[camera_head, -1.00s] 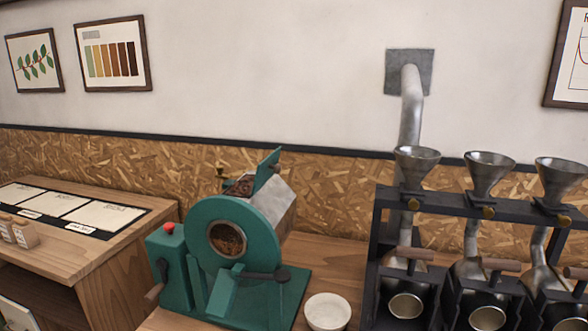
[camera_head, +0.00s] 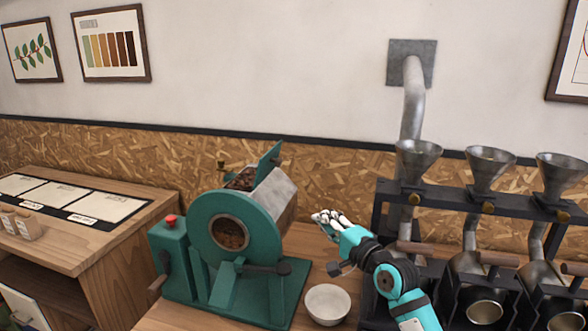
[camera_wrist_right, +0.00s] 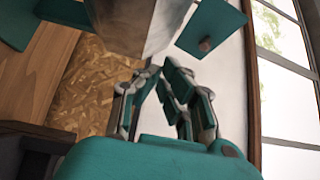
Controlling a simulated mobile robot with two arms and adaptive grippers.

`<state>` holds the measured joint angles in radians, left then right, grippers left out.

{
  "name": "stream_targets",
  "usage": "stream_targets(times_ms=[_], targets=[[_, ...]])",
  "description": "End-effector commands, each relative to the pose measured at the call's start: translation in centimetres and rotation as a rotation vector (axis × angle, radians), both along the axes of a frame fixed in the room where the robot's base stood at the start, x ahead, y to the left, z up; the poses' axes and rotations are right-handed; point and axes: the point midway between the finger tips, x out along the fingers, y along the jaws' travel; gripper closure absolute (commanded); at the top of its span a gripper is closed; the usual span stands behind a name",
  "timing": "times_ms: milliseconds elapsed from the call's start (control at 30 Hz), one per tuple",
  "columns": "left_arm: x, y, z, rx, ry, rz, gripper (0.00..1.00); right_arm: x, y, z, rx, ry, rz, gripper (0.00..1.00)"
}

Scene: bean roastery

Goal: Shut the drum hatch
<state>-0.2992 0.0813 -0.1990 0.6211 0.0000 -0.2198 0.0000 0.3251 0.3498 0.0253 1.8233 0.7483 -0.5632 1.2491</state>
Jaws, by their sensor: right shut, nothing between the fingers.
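The drum hatch (camera_head: 268,165) is a green plate standing raised at the top of the green roaster (camera_head: 228,250), so the drum opening beside it is uncovered and dark beans show there. In the right wrist view the hatch (camera_wrist_right: 212,28) is a green plate with a small brown knob, above and to the right of the fingers. My right gripper (camera_head: 318,218) is shut and empty, to the right of the roaster's metal drum (camera_head: 275,195) and apart from it. It also shows in the right wrist view (camera_wrist_right: 160,70). My left gripper is not in view.
A white bowl (camera_head: 327,303) stands on the counter just right of the roaster, near my right arm. A dark rack (camera_head: 455,200) with metal funnels and pipes stands at the right. A wooden table (camera_head: 90,228) with white cards is at the left.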

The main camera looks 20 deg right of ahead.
Motion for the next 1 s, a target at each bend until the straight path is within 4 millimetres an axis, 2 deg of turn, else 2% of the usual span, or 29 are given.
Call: stream_targets(times_ms=[33,100,200,367,800,1000], targets=[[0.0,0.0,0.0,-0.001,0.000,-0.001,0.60,0.8,-0.9,2.3,0.075,-0.038,-0.007,1.00],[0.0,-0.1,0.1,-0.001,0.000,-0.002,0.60,1.3,-1.7,4.4,0.153,-0.071,-0.010,1.00],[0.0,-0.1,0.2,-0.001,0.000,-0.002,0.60,1.9,-2.2,5.7,0.205,-0.092,-0.011,1.00],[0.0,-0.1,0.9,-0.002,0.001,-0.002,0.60,3.7,-1.8,6.4,0.212,-0.093,-0.009,1.00],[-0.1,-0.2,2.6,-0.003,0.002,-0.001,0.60,11.5,0.3,7.9,0.208,-0.092,-0.011,1.00],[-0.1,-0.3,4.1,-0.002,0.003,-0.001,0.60,12.7,2.7,8.4,0.208,-0.092,-0.010,1.00]])
